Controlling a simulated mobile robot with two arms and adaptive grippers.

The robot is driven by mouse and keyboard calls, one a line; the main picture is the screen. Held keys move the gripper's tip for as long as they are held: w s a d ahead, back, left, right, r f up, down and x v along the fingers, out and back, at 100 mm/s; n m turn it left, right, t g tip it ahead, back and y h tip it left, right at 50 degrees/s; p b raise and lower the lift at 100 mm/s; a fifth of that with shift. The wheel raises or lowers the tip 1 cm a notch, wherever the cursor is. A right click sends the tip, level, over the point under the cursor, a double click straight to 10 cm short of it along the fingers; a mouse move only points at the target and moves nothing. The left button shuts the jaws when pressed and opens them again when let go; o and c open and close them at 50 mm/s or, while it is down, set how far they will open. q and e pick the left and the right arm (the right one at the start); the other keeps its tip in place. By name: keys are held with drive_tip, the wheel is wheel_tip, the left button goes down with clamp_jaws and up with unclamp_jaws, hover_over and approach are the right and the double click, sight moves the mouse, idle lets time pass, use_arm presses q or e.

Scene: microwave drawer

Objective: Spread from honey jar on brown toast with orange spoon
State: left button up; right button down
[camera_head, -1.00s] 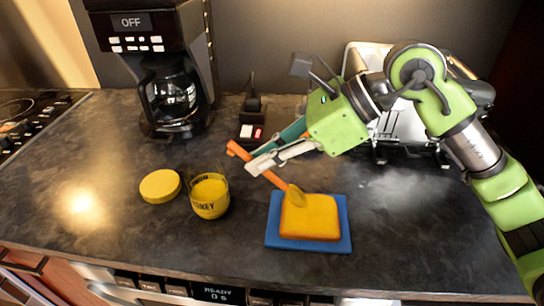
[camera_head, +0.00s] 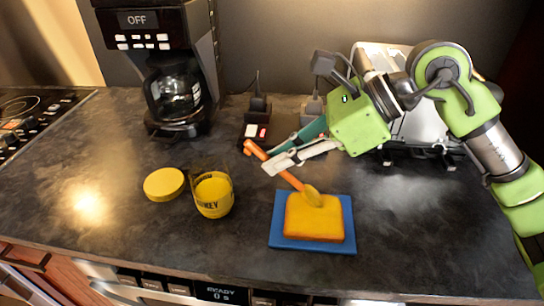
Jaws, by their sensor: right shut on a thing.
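The toast (camera_head: 314,222) lies flat on a blue board (camera_head: 285,243); its top looks orange-yellow. The honey jar (camera_head: 212,196) stands open to the left of the board, with yellow honey inside. Its yellow lid (camera_head: 164,184) lies on the counter to the left of the jar. My right gripper (camera_head: 272,163) is shut on the orange spoon (camera_head: 290,178) by its handle, above and behind the toast. My left gripper is not in view.
A coffee maker (camera_head: 170,75) stands at the back left, with a stove (camera_head: 25,115) at far left. A metal appliance (camera_head: 410,125) stands behind my right arm. A small dark device (camera_head: 256,115) sits at the back. The counter's left front is clear.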

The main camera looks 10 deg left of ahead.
drive_tip(key=shift+d, duration=0.3)
drive_tip(key=shift+d+f+b, duration=0.1)
drive_tip(key=shift+d+b, duration=0.3)
drive_tip(key=shift+d, duration=0.85)
drive_tip(key=shift+a, duration=0.1)
drive_tip(key=shift+a, duration=1.35)
drive_tip(key=shift+a, duration=1.35)
